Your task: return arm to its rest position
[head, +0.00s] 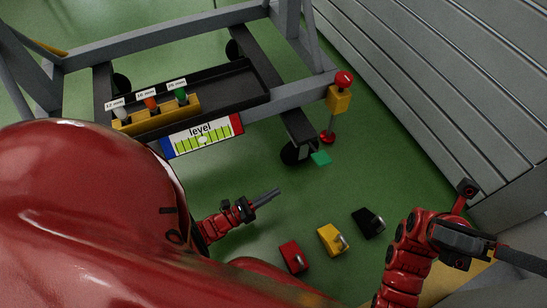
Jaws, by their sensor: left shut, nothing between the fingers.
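My left gripper (264,198) is in the lower middle of the head view, its arm coming in from the left. Its grey fingers are together with nothing between them, pointing right and slightly up. It is over the green floor, apart from the cart and the blocks. My right arm (408,255) rises at the lower right and bends away toward the right edge. Its fingers do not show.
A grey cart frame (170,37) carries a black tray and a yellow holder (156,117) with labelled pieces. A level gauge (203,136) hangs in front. Red (292,256), yellow (330,240) and black (367,223) blocks lie on the floor. Grey panels (430,75) stand right.

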